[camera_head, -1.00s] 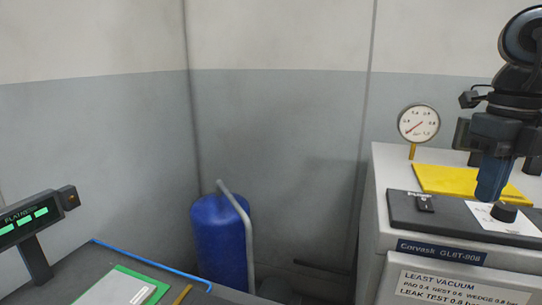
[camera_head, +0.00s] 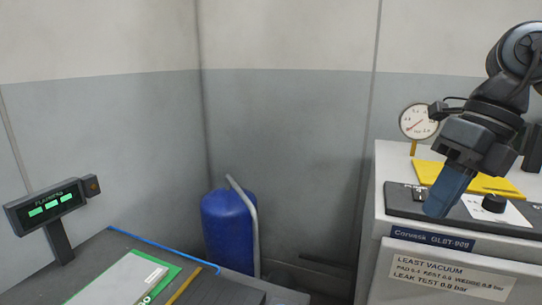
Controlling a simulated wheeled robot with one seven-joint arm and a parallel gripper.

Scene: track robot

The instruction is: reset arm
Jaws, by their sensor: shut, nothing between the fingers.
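My gripper (camera_head: 438,210) is at the right of the head view, at the end of my dark arm. Its blue fingers are together with nothing between them. They point down and slightly left, in front of the black panel on top of the white cabinet (camera_head: 452,250). I cannot tell whether the fingertips touch the panel or hang clear of it.
The cabinet bears a pressure gauge (camera_head: 418,122), a yellow sheet (camera_head: 428,171) and a black knob (camera_head: 494,203). A blue cylinder (camera_head: 226,228) stands in the corner. At left, a dark bench (camera_head: 95,262) holds a green-lit display (camera_head: 51,203). The space above the bench is clear.

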